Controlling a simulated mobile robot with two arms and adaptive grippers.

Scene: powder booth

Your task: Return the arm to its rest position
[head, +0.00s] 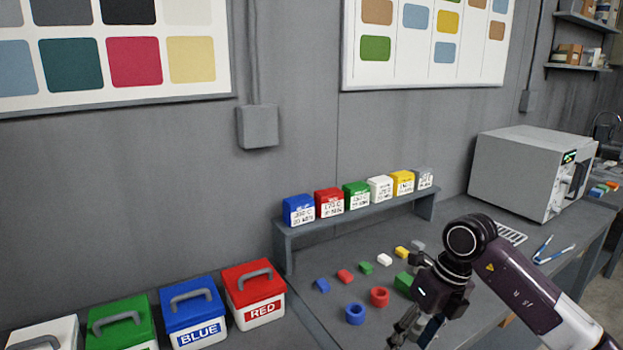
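My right arm comes in from the right, and its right gripper (415,330) points down over the front part of the workbench (335,255). Its fingers reach the bottom edge of the head view, and a blue thing shows beside or behind them. I cannot tell whether the fingers hold it. Just left of the gripper on the bench are a red ring-shaped piece (379,297) and a blue ring-shaped piece (355,313). A green block (403,283) is partly hidden behind the gripper. My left gripper is not in view.
A small shelf (350,214) with several colored boxes stands behind small colored blocks. Lidded bins, including a red bin (256,294) and a blue bin (192,312), stand at the lower left. A grey oven (530,170) and blue-handled tongs (553,252) are at the right.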

